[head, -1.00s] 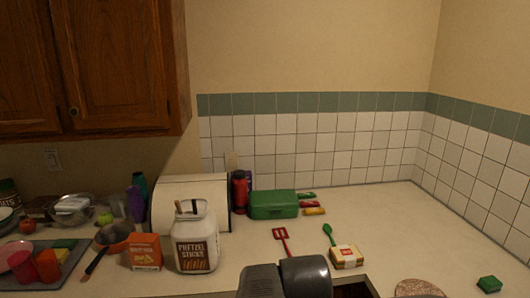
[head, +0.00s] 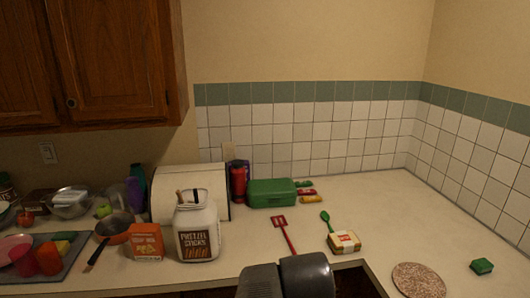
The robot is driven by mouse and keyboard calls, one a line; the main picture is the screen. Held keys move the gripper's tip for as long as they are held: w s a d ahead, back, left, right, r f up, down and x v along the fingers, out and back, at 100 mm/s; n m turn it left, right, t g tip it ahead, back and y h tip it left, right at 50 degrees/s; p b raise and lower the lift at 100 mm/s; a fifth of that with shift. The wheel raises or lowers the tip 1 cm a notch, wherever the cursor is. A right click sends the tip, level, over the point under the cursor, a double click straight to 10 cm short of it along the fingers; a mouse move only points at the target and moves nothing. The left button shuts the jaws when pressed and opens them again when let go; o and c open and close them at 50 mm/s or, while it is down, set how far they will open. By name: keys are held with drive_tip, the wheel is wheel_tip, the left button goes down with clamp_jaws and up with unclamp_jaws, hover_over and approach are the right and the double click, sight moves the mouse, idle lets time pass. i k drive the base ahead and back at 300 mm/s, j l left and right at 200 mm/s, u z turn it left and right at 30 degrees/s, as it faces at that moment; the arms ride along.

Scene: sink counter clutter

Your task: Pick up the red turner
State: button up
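The red turner (head: 285,234) lies flat on the counter in the head view. Its slotted head points to the back and its handle runs forward toward the counter's front edge. The dark grey shape at the bottom middle is part of my own arm, in front of the turner's handle end. My gripper's fingers do not show, so I cannot see whether they are open or shut.
A white pretzel jar (head: 197,228) stands left of the turner, with an orange box (head: 146,241) beside it. A green case (head: 271,193) is behind. A green spoon (head: 327,221) and a sandwich-like box (head: 344,241) lie to the right. The right counter is mostly clear.

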sight(277, 217)
drive_tip(key=i+l+u, duration=0.1)
drive_tip(key=i+u, duration=0.3)
drive_tip(key=i+l+u, duration=0.15)
drive_tip(key=i+u, duration=0.2)
